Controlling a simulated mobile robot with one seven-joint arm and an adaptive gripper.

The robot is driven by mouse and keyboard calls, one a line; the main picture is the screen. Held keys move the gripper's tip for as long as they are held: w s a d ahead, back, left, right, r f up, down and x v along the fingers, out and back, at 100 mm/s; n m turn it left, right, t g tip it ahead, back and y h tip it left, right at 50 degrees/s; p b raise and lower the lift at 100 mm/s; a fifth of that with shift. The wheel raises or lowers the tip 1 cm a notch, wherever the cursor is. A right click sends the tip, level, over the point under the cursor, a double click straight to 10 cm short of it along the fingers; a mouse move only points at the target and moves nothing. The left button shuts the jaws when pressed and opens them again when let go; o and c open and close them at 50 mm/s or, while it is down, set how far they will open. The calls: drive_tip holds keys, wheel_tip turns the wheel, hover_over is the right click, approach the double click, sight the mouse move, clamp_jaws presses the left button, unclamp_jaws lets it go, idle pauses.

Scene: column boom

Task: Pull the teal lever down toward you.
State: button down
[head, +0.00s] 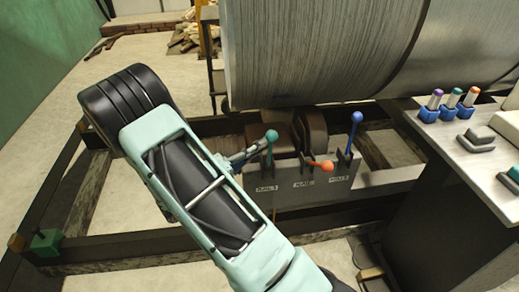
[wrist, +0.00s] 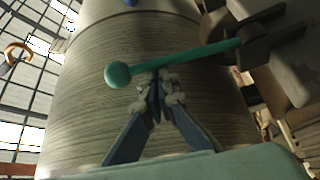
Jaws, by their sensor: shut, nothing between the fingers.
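The teal lever (head: 270,137) has a round knob and stands roughly upright at the left end of a grey lever box (head: 262,196). In the wrist view the teal lever (wrist: 180,55) crosses just beyond my fingertips, its knob to the left and its pivot to the right. My gripper (head: 260,151) is shut and empty, with its tips close beside the lever's shaft. In the wrist view my gripper (wrist: 157,84) points at the shaft near the knob. I cannot tell whether the tips touch it. The arm hides part of the box's left side.
An orange lever (head: 322,164), tilted over, and an upright blue lever (head: 355,130) stand on the same box to the right. A large grey drum (head: 320,50) is close behind. A console (head: 480,150) with coloured pegs stands at right. Dark beams (head: 150,247) frame the area.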

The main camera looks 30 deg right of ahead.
drive_tip(key=s+a+f+b, duration=0.1)
drive_tip(key=s+f+b, duration=0.2)
drive_tip(key=s, duration=0.3)
drive_tip(key=shift+a+f+b, duration=0.3)
drive_tip(key=shift+f+b, duration=0.1)
